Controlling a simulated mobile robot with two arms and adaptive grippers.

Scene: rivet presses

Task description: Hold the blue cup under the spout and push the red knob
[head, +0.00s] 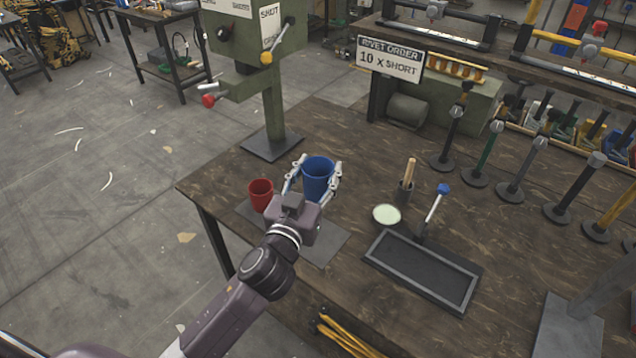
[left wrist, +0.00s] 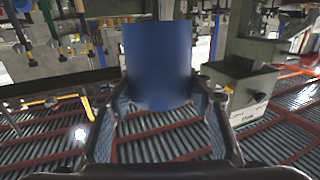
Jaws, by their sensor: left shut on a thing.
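My left gripper (head: 318,170) is shut on the blue cup (head: 318,181), with its fingers on either side of it. The cup stands upright, its open top showing in the head view; I cannot tell its height above the table. In the left wrist view the cup (left wrist: 158,65) is between the fingers (left wrist: 160,115). The green press (head: 262,90) stands behind and left of the cup, apart from it. A red knob (head: 208,101) sticks out on its left side, and a yellow knob (head: 266,58) is on its front. I cannot make out a spout clearly. My right gripper is not in view.
A red cup (head: 261,194) stands just left of my gripper, close to it. A pale green disc (head: 386,214), a dark tray (head: 385,243) and a blue-knobbed lever (head: 443,189) are to the right. Several upright posts line the back right. Wooden tabletop (head: 342,133) behind the cup is clear.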

